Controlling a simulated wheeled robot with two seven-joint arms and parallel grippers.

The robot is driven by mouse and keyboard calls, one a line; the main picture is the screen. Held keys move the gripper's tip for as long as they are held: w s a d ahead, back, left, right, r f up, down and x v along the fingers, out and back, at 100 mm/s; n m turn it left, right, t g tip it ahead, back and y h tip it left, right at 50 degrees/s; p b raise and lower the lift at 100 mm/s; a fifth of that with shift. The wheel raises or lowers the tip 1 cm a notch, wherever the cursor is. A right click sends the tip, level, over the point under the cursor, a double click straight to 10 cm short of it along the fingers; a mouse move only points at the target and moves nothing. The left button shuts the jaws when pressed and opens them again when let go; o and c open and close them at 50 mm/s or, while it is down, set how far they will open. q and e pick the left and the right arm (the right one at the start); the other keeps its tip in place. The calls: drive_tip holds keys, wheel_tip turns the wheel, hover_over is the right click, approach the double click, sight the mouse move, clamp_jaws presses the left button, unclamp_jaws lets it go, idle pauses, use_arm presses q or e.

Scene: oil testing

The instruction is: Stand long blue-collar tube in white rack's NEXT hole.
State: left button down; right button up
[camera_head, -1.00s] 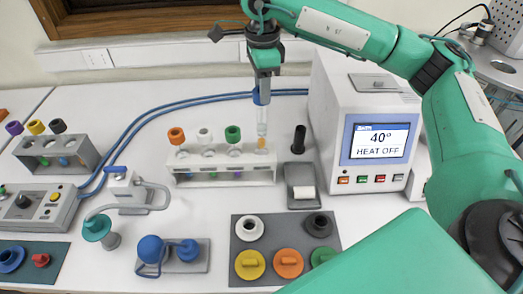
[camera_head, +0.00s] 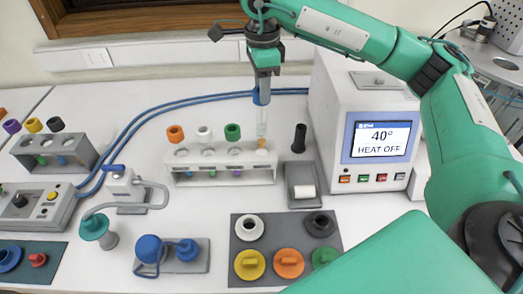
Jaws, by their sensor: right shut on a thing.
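My right gripper (camera_head: 263,74) is shut on the long clear tube (camera_head: 262,118) at its blue collar (camera_head: 261,97). The tube hangs upright, with orange at its lower end (camera_head: 261,143). The white rack (camera_head: 222,178) stands below it, and the tube is over the rack's right end. I cannot tell whether its tip is just above the hole or inside its mouth. Tubes with orange (camera_head: 175,134), white (camera_head: 204,133) and green (camera_head: 232,132) caps stand in the rack to the left. My left gripper is not in view.
The heater box (camera_head: 365,130) reading 40° stands to the right. A black-capped item (camera_head: 299,138) and a small grey tray (camera_head: 303,198) are beside the rack. A grey mat (camera_head: 240,268) with coloured knobs lies in front. A grey rack (camera_head: 52,152) stands at the left.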

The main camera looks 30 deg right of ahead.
sight(264, 121)
drive_tip(key=shift+f+b, duration=0.9)
drive_tip(key=shift+f, duration=0.25)
drive_tip(key=shift+f+b, duration=1.7)
drive_tip(key=shift+f, duration=0.3)
drive_tip(key=shift+f+b, duration=1.7)
drive_tip(key=shift+f, duration=0.25)
drive_tip(key=shift+d, duration=0.15)
drive_tip(key=shift+f, duration=0.25)
